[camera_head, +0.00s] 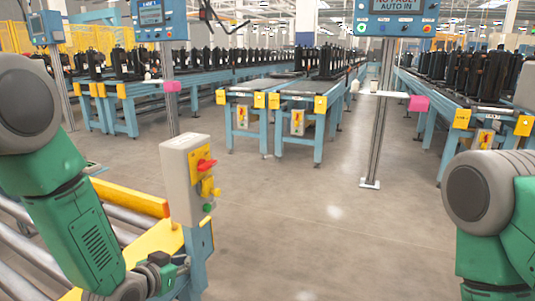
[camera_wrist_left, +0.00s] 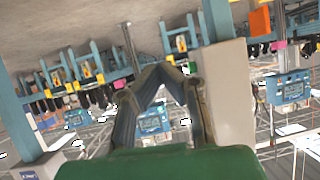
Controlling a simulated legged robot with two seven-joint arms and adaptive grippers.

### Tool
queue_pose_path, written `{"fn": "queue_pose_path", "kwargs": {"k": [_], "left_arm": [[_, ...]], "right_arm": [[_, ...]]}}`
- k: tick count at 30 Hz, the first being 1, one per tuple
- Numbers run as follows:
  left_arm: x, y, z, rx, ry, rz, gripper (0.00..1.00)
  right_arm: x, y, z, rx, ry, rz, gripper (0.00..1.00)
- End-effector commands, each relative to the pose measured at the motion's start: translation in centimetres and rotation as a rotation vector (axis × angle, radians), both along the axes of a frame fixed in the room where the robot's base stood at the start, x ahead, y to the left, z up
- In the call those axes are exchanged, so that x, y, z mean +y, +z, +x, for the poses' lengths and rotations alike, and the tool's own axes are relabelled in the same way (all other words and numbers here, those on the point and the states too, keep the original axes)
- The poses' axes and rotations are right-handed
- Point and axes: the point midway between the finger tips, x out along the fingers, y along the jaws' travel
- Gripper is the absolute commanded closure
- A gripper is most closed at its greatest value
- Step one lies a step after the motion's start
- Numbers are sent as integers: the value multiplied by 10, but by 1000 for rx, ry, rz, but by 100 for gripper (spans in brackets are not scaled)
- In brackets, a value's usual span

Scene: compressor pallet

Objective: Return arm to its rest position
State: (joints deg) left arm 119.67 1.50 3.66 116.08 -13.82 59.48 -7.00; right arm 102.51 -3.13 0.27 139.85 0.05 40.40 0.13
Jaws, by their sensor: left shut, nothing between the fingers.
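My left arm (camera_head: 85,235) is green and grey and reaches down from the left in the head view. Its left gripper (camera_head: 178,266) is low in that view, just below and left of a pale control box (camera_head: 180,180) with a red switch. In the left wrist view the fingers of the left gripper (camera_wrist_left: 162,72) come together at their tips and hold nothing. The pale box (camera_wrist_left: 228,92) stands close beside them there. I cannot tell whether they touch. My right arm (camera_head: 480,205) shows at the right edge; its gripper is out of view.
A roller conveyor with a yellow rail (camera_head: 130,197) lies under my left arm. Blue benches (camera_head: 300,95) with black compressors stand farther back. A metal post (camera_head: 380,110) carries a blue panel (camera_head: 400,18). The grey floor (camera_head: 330,215) between my arms is clear.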

Motion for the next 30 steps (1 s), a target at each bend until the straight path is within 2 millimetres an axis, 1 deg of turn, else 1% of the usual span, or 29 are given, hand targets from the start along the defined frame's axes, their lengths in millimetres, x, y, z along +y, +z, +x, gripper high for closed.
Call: {"fn": "queue_pose_path", "kwargs": {"k": [1,2,3,5,6,8,9,11,12,15,18,21,30], "left_arm": [[3,-20,-33,114,17,8,100],[6,-33,-52,179,30,13,100],[11,-49,-78,264,49,20,100],[17,-68,-120,390,78,32,100],[21,-79,-149,472,96,43,100],[28,-91,-193,593,125,58,100],[33,-96,-221,668,146,69,100],[40,-101,-261,772,173,86,100],[44,-101,-284,831,190,96,100],[52,-100,-331,951,225,121,100],[57,-97,-359,1023,249,137,100],[59,-96,-372,1056,259,143,100],[59,-97,-372,1058,260,144,100]], "right_arm": [[0,16,0,0,0,0,42],[0,20,0,0,0,0,42],[0,26,0,0,0,0,42],[0,35,0,0,0,0,42],[0,41,0,0,0,0,42],[0,49,0,0,0,0,42],[0,54,0,0,0,0,42],[0,61,0,0,0,0,42],[0,65,0,0,0,0,42],[0,72,0,0,0,0,42],[0,76,0,0,0,0,42],[0,77,0,0,0,0,42],[0,76,0,0,0,0,42]]}}
